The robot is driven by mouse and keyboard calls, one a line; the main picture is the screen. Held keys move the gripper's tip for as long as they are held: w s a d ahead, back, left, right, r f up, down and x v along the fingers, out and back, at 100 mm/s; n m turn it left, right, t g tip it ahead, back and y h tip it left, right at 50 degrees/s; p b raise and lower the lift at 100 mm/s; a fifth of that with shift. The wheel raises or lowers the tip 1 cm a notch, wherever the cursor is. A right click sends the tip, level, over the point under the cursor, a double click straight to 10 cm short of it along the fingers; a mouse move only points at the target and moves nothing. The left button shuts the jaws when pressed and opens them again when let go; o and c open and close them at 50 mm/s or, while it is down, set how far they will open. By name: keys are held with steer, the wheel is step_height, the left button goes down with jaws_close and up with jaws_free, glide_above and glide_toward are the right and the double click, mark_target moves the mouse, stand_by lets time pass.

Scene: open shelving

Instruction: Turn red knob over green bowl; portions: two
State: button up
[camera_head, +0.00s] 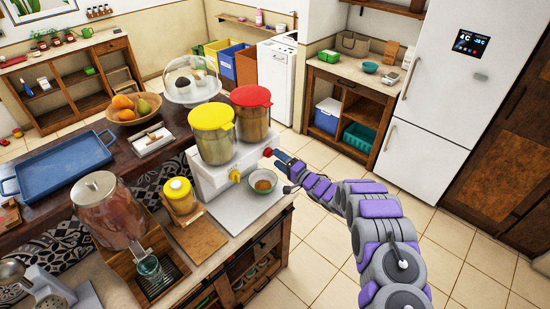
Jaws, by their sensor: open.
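A white dispenser (205,178) stands on the counter with two clear canisters, one with a yellow lid (211,116) and one with a red lid (251,96). A yellow knob (235,176) sits low on its front, and a small red knob (267,152) sits to the right of it. A pale green bowl (263,190) with something brown inside stands on the white tray in front of the dispenser. My gripper (277,160) is open, close beside the red knob and above the bowl's far right side. Whether its fingers touch the knob is too small to tell.
A small yellow-lidded jar (180,203) and a large drink dispenser (108,215) with a glass (149,268) stand to the left. A glass-domed stand (192,92) and a fruit bowl (136,112) are behind. Floor to the right is clear.

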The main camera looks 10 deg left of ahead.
steer(key=v, duration=1.4)
steer(key=shift+d+f+b, duration=0.15)
steer(key=shift+d+b, duration=0.05)
steer(key=shift+b, duration=0.2)
